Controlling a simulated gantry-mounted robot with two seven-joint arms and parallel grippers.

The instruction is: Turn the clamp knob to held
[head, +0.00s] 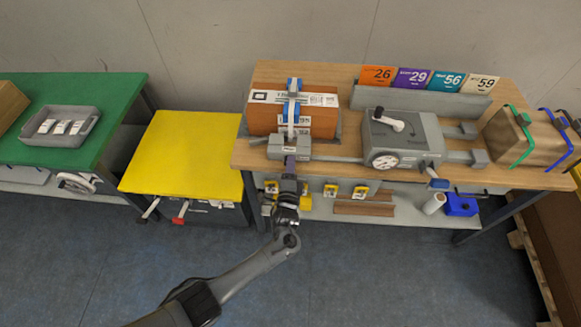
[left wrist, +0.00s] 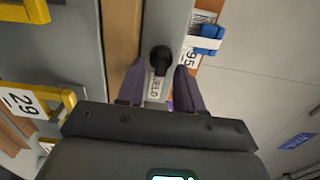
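The clamp knob (left wrist: 160,55) is a small black knob on a grey fixture bar, seen in the left wrist view. A white label (left wrist: 155,88) reading HELD is beside it, between my fingers. My left gripper (left wrist: 160,70) is open, its purple fingers on either side of the knob; I cannot tell whether they touch it. In the head view my left gripper (head: 290,165) is at the front of the grey clamp base (head: 295,147), below the blue-and-white clamp (head: 293,100) over a brown box (head: 263,118). The knob is hidden there. My right gripper is not in view.
A grey machine (head: 400,140) with a white lever and a dial stands right of the clamp on the wooden bench (head: 350,80). Numbered cards (head: 412,78) stand behind it. Yellow tags (head: 331,190) hang under the bench front. A yellow table (head: 185,150) is to the left.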

